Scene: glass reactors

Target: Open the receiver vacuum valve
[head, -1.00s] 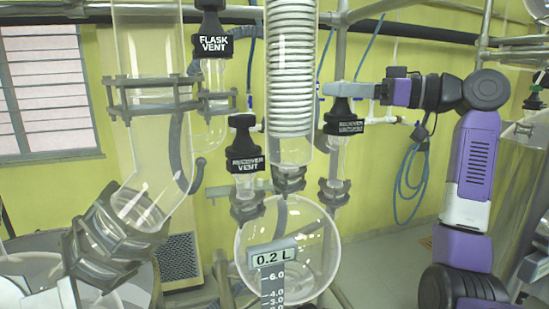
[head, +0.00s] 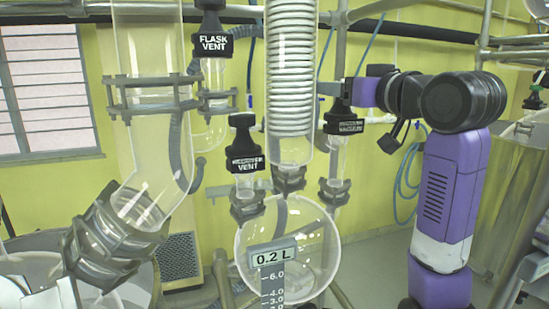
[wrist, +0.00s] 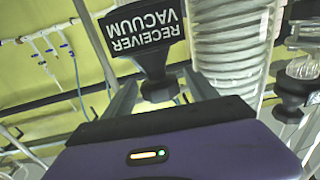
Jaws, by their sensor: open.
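The receiver vacuum valve (head: 343,122) has a black labelled handle on a clear glass tube, right of the coiled condenser in the head view. In the wrist view, the valve handle (wrist: 145,38) fills the top middle with its "RECEIVER VACUUM" label upside down. My gripper (wrist: 160,92) is open, its two grey fingers on either side of the narrow black part of the valve. I cannot tell whether either finger touches it. In the head view, my gripper (head: 337,89) reaches in from the right at the valve's top, partly hidden by the handle.
The receiver vent valve (head: 244,145) stands to the left and the flask vent valve (head: 213,40) farther left. The glass condenser (head: 290,75) is close beside the vacuum valve. The round receiver flask (head: 310,255) is below. Blue hoses (head: 408,175) hang on the yellow wall behind.

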